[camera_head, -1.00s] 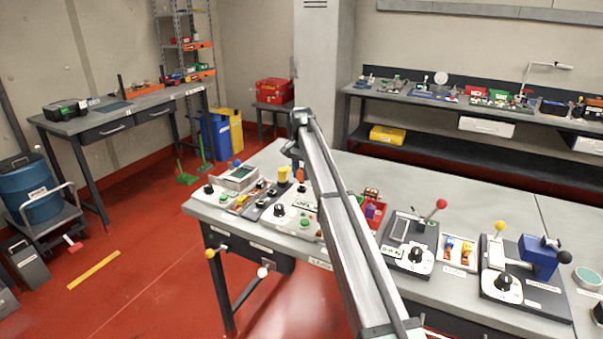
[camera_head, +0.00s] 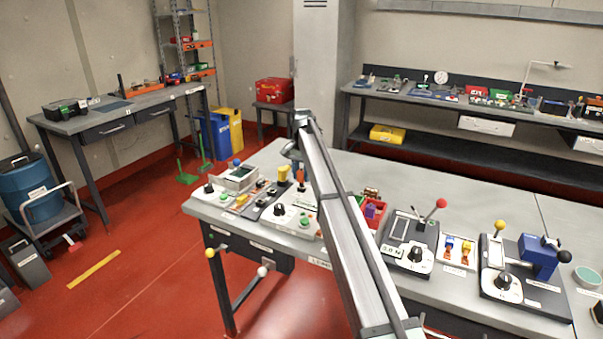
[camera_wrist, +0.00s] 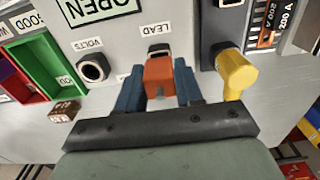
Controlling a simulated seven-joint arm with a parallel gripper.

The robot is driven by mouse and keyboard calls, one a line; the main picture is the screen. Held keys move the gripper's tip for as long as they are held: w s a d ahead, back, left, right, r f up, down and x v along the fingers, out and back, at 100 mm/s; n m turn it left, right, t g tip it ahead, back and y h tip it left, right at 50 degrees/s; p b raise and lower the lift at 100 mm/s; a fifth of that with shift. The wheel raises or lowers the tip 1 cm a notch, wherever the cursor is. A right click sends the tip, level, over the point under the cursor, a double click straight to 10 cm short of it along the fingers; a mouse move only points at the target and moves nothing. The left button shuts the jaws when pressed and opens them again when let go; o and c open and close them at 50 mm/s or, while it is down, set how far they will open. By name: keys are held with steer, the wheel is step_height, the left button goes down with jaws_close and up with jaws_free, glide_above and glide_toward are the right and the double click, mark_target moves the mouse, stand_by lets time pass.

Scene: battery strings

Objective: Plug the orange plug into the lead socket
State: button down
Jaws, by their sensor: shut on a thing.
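My gripper (camera_wrist: 160,88) is shut on the orange plug (camera_wrist: 159,72), with a blue finger on each side of it. In the wrist view the plug is in front of the lead socket (camera_wrist: 158,50), a dark opening with a pale rim under the LEAD label. The plug's far end overlaps the socket's near side and hides part of it. I cannot tell whether the plug touches the socket or enters it. In the head view my arm hides much of this area.
The round VOLTS socket (camera_wrist: 93,68) is to the left, beside a green tray (camera_wrist: 37,70) and a small brown block (camera_wrist: 64,110). A red bin (camera_head: 373,212) stands right of my arm.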

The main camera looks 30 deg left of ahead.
steer(key=shift+f, duration=1.1)
steer(key=c, duration=0.7)
jaws_free()
steer(key=shift+o, duration=0.2)
step_height(320, 180, up, 14)
steer(key=shift+f, duration=0.1)
